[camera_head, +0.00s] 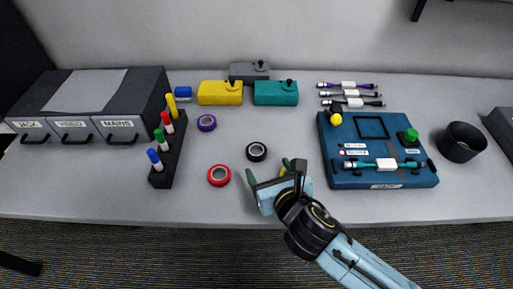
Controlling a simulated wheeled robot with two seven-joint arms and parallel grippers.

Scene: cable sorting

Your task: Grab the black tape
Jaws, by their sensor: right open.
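The black tape roll (249,152) lies flat near the middle of the table, with a pale core. My right gripper (268,171) reaches in from the lower right. Its jaws are open and empty, with the green-tipped fingers just in front of the black tape and apart from it in the picture. Its height above the table is hard to tell. My left gripper is not in view.
A red tape roll (219,184) lies left of the gripper, and a purple tape roll (199,124) lies farther back. A marker rack (162,178) and drawers (90,106) stand left. A blue test board (344,180) and black cup (461,143) are right. Boxes and cables lie behind.

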